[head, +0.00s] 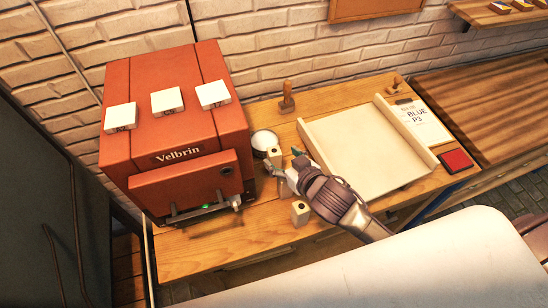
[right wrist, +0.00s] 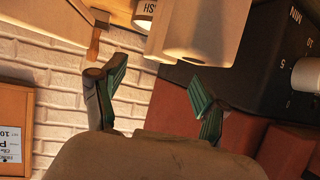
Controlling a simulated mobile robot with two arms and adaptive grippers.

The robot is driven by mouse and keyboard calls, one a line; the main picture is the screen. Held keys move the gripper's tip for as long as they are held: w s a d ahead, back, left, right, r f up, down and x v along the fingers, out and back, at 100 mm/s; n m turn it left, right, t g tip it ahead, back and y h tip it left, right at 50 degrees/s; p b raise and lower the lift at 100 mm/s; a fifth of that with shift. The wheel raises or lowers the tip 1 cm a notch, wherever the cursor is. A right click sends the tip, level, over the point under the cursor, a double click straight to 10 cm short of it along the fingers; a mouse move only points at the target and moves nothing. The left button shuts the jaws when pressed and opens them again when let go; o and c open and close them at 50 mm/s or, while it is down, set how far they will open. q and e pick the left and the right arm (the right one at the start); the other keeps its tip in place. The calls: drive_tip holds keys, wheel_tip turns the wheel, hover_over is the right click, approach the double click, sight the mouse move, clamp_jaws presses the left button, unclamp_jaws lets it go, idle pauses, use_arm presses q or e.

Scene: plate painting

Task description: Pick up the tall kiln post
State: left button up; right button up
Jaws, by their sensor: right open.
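A pale square-sided kiln post (head: 274,156) stands on the wooden table beside the red kiln, in front of a round white-topped jar. A second, lower-looking pale post (head: 300,212) with a dark hole in its top stands nearer the table's front edge. My right gripper (head: 284,161) is open and empty, with its fingers close to the post by the jar; the head view does not settle whether they touch. In the right wrist view a pale post (right wrist: 198,32) lies just beyond the open fingers (right wrist: 160,95), apart from them. My left gripper is out of view.
The red kiln (head: 170,120) with white tiles on top stands left of the posts. The white jar (head: 264,141) is close behind. The table's front left is clear.

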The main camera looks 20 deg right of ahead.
sight(275, 153)
drive_tip(key=shift+w+a+f, duration=0.1)
drive_tip(key=shift+w+f, duration=0.05)
drive_tip(key=shift+w, duration=0.2)
drive_tip(key=shift+p+x, duration=0.75)
drive_tip(key=shift+x, duration=1.5)
drive_tip(key=shift+w+f, duration=0.25)
drive_tip(key=shift+f, duration=0.05)
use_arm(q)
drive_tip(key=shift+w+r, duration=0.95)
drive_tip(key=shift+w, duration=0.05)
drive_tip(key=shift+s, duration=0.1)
use_arm(e)
drive_tip(key=shift+s, duration=0.1)
drive_tip(key=shift+c, duration=0.4)
drive_tip(key=shift+c, duration=1.2)
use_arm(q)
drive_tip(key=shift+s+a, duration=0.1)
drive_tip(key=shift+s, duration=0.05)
use_arm(e)
clamp_jaws()
